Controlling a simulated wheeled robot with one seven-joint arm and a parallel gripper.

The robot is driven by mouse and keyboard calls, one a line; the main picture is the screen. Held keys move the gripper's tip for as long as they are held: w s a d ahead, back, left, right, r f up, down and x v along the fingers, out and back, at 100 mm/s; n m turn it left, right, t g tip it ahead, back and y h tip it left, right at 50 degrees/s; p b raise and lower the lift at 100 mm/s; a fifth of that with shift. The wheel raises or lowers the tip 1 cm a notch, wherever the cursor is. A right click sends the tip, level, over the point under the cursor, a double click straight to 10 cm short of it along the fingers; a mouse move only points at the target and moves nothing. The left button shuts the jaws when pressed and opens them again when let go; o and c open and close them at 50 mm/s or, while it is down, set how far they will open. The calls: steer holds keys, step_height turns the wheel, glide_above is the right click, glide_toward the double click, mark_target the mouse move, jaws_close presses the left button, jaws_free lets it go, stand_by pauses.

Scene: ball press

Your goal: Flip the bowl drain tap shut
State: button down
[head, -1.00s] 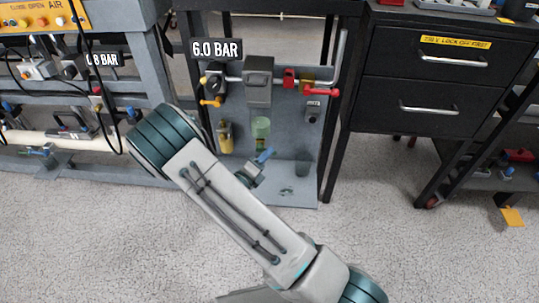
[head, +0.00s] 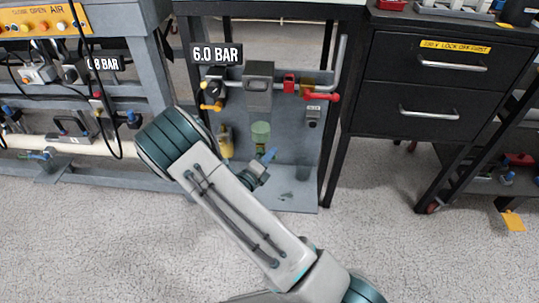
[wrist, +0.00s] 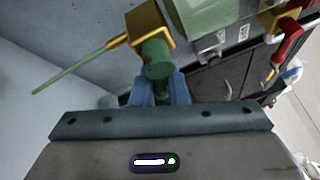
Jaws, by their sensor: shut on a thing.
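The bowl is a green, see-through cylinder (head: 260,131) low on the grey panel in the head view; its lower part (wrist: 205,14) shows at the top of the wrist view. Near it in the wrist view is a yellow fitting (wrist: 148,22) with a thin green rod reaching left and a stubby green piece (wrist: 157,60), which I take for the drain tap. My gripper (wrist: 160,91) has its blue fingers shut around the lower end of this green piece. The fingers hide the gripped part.
A red-handled valve (head: 322,97) is to the right of the bowl, and it shows in the wrist view (wrist: 289,38). A yellow bowl (head: 226,144) hangs to the left. A black drawer cabinet (head: 424,85) stands right of the panel. Open floor lies in front.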

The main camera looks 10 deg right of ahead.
steer(key=r+n+t+p, duration=0.1)
steer(key=n+p, duration=0.1)
steer(key=p, duration=0.1)
steer(key=shift+s+d, duration=0.1)
steer(key=shift+d+r+n+h+p, duration=0.1)
steer(key=shift+n+h+p, duration=0.4)
steer(key=shift+n+p, duration=0.25)
steer(key=shift+d, duration=0.1)
steer(key=c, duration=1.5)
jaws_free()
steer(key=shift+s+d, duration=0.1)
steer(key=p+v, duration=0.2)
steer(key=v, duration=1.2)
steer(key=shift+f, duration=0.25)
steer(key=shift+t, duration=0.3)
